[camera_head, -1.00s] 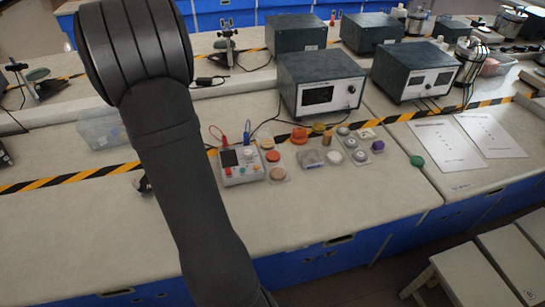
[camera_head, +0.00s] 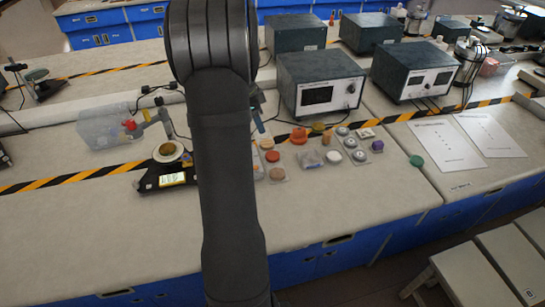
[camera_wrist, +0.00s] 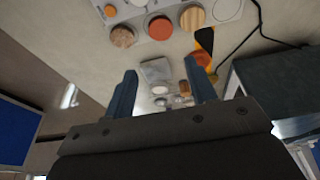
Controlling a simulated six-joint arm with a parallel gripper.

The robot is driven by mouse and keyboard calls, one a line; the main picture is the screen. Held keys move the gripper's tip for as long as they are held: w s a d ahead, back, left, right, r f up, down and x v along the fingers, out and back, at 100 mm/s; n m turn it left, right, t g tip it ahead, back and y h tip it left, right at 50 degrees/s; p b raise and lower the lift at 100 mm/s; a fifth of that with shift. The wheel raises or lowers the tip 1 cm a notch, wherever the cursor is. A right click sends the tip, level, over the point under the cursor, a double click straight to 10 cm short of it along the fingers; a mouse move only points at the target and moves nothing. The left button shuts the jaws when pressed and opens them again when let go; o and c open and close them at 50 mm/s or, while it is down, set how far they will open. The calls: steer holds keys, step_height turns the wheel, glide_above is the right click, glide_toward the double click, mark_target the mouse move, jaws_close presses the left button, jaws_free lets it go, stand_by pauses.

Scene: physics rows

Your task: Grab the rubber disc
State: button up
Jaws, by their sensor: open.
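I cannot tell which piece is the rubber disc. A tan disc (camera_head: 267,143), an orange-red disc (camera_head: 272,156) and a wood-coloured disc (camera_head: 277,173) lie in a column just right of my arm. They also show in the wrist view as the tan disc (camera_wrist: 192,18), the orange-red disc (camera_wrist: 160,28) and the wood-coloured disc (camera_wrist: 123,36). A green disc (camera_head: 416,161) lies apart at the right. My gripper (camera_wrist: 160,66) is open, with nothing between its blue fingers. In the head view my arm hides most of it.
Several small samples, including grey round pieces (camera_head: 350,142) and a purple piece (camera_head: 377,146), lie right of the discs. Dark instrument boxes (camera_head: 320,88) stand behind them. A clear bin (camera_head: 104,128) and a small dark device (camera_head: 165,180) are at left.

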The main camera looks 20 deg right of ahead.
mark_target(272, 155)
steer(key=x, duration=1.6)
steer(key=shift+a, duration=0.1)
steer(key=c, duration=0.6)
